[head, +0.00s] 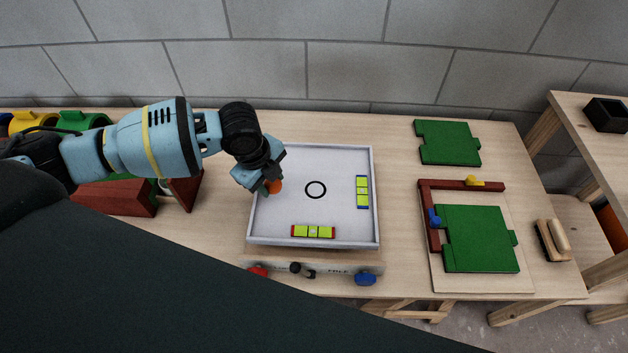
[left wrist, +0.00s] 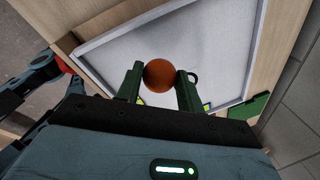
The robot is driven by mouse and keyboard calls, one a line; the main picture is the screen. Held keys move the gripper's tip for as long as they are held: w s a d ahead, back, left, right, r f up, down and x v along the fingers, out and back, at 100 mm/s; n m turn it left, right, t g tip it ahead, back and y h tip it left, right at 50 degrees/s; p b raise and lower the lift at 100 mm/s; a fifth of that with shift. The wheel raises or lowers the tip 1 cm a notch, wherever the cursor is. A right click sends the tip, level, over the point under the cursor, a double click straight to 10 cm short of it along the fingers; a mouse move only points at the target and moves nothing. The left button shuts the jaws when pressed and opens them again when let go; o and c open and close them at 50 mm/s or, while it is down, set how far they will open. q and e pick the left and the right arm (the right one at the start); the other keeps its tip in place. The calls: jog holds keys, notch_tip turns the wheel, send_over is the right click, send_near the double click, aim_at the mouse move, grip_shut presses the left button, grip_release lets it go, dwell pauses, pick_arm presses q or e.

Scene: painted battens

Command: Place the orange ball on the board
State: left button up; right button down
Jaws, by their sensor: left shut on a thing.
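The orange ball (head: 275,187) is held by my left gripper (head: 269,188) over the left part of the white board (head: 290,170). In the left wrist view the ball (left wrist: 160,75) sits between the two green fingers of the left gripper (left wrist: 160,82), which is shut on it. The board (left wrist: 215,40) has a raised grey rim and a black ring (head: 316,190) near its middle. I cannot tell the gap between the ball and the board.
Yellow-green blocks stand on the board at its right (head: 362,192) and front (head: 313,232). A lettered strip (head: 330,268) with coloured knobs lies in front. Green panels (head: 447,143) and a red corner frame (head: 460,185) are on the right, near a brush (head: 553,240). Dark red blocks (head: 115,198) are left.

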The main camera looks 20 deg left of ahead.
pick_arm(q)
jog(key=w+d, duration=0.1)
jog(key=d, duration=0.1)
jog(key=w+d, duration=0.2)
jog(key=w+d+f, duration=0.1)
jog(key=w+d, duration=0.1)
jog(key=d, duration=0.1)
jog(key=shift+w, duration=0.2)
jog(key=shift+w+d, duration=0.5)
jog(key=shift+d, duration=0.1)
notch_tip(320, 180, down, 4)
jog(key=shift+r+b, duration=0.25)
jog(key=shift+b, duration=0.1)
pick_arm(e)
jog(key=shift+f, duration=0.35)
jog(key=shift+s, duration=0.15)
pick_arm(q)
jog(key=shift+f, duration=0.2)
jog(key=o, duration=1)
pick_arm(e)
jog(key=shift+s+f, duration=0.1)
jog(key=shift+s, duration=0.2)
